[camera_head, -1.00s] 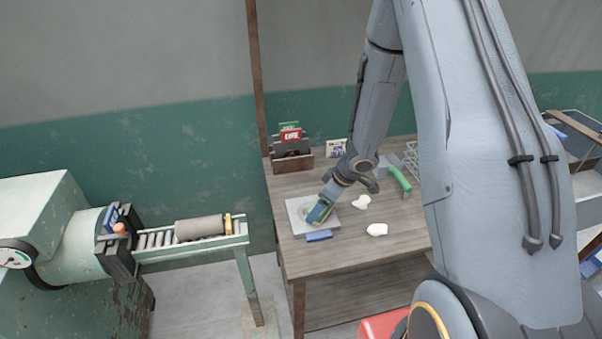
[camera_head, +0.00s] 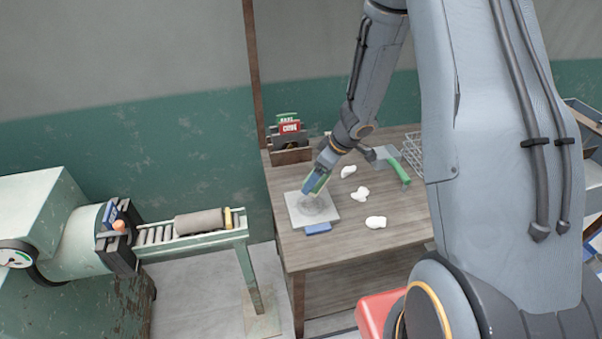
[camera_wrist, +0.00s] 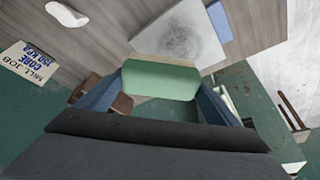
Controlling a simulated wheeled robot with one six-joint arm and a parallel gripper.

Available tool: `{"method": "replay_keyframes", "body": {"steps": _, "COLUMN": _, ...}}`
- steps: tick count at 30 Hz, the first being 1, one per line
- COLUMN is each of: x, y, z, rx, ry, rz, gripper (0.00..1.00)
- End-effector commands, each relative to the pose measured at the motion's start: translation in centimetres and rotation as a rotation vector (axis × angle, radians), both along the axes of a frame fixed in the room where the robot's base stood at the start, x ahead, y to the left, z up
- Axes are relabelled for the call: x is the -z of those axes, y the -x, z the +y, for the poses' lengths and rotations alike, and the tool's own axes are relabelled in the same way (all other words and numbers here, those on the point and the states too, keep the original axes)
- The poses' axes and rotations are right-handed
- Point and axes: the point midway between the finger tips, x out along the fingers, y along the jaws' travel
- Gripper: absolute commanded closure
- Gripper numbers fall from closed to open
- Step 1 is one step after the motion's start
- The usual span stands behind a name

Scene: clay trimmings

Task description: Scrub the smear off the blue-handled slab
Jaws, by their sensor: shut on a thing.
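The blue-handled slab (camera_head: 297,213) lies flat on the wooden table, a pale grey plate with its blue handle (camera_head: 317,229) towards the front. A round grey smear (camera_wrist: 181,43) shows on its face in the wrist view, with the blue handle (camera_wrist: 219,20) beside the plate. My gripper (camera_head: 313,186) is over the slab's back part. Its blue fingers are shut on a green block (camera_wrist: 160,80), which hides part of the slab's near edge in the wrist view. I cannot tell whether the block touches the slab.
Another slab (camera_head: 382,153) with a green handle (camera_head: 399,172) lies at the back right. Several white lumps (camera_head: 376,222) lie right of the blue-handled slab. A wire rack (camera_head: 413,150) and a wooden card box (camera_head: 291,156) stand at the back. A roller conveyor (camera_head: 160,238) is left of the table.

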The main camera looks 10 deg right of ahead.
Motion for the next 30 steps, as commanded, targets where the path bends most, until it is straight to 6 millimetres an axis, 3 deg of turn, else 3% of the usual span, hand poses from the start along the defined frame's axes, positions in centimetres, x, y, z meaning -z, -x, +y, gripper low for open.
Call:
{"method": "replay_keyframes", "body": {"steps": 9, "x": -1.8, "y": 0.1, "z": 0.0, "rx": 0.0, "ry": 0.0, "rz": 0.0, "gripper": 0.35}}
{"method": "replay_keyframes", "body": {"steps": 26, "x": -1.9, "y": 0.0, "z": 0.1, "rx": 0.0, "ry": -0.001, "rz": 0.001, "gripper": 0.35}}
{"method": "replay_keyframes", "body": {"steps": 30, "x": -1.8, "y": 0.1, "z": 2.0, "rx": -0.002, "ry": -0.002, "rz": 0.0, "gripper": 0.35}}
